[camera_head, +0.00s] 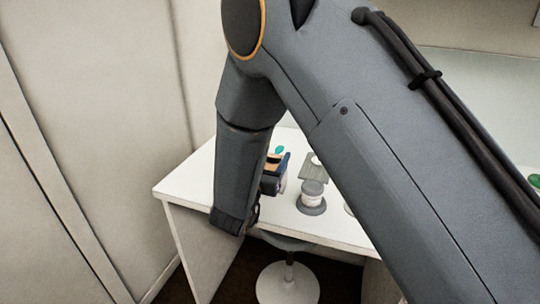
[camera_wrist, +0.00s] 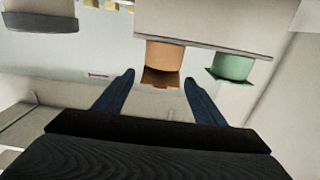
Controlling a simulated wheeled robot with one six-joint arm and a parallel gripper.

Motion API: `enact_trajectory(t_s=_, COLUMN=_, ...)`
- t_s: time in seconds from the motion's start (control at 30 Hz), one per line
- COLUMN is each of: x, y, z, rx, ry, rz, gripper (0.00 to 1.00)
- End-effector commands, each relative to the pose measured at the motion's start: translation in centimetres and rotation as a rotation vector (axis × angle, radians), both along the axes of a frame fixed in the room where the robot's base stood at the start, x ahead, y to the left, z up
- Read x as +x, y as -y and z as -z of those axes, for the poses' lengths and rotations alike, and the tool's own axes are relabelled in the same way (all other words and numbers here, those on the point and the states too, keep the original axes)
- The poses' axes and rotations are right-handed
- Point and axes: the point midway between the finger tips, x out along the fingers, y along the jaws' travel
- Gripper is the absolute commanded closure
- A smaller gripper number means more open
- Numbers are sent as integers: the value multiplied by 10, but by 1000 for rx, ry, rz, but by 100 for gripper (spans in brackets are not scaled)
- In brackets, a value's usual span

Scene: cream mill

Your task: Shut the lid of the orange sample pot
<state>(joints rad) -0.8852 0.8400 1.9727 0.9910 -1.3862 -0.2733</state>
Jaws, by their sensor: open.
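The orange sample pot (camera_wrist: 165,55) shows in the wrist view against a pale slab, just beyond my fingertips. A darker orange-brown flap (camera_wrist: 160,80) at its end looks like its lid, tilted away from the pot and open. My gripper (camera_wrist: 160,79) is open, with one blue finger on each side of the flap in the picture. I cannot tell whether a finger touches it. In the head view my gripper (camera_head: 281,168) is over the white table, and only a small orange patch (camera_head: 273,161) shows beside it. My arm hides much of the pot there.
A green pot (camera_wrist: 232,67) stands close beside the orange one. A grey-and-white round jar (camera_head: 312,195) stands on the white table (camera_head: 178,187) to the right of my gripper. A white stool (camera_head: 288,284) is below the table's front edge. A wall rises at the left.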

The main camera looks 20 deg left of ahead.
Motion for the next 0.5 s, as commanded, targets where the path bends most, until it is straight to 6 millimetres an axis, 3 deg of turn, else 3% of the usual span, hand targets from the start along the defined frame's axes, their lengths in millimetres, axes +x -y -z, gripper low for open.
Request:
enact_trajectory(t_s=0.27, x=1, y=-1, z=0, rx=0, ry=0, rz=-2, gripper=38)
enact_trajectory(t_s=0.5, x=1, y=-1, z=0, rx=0, ry=0, rz=-2, gripper=77)
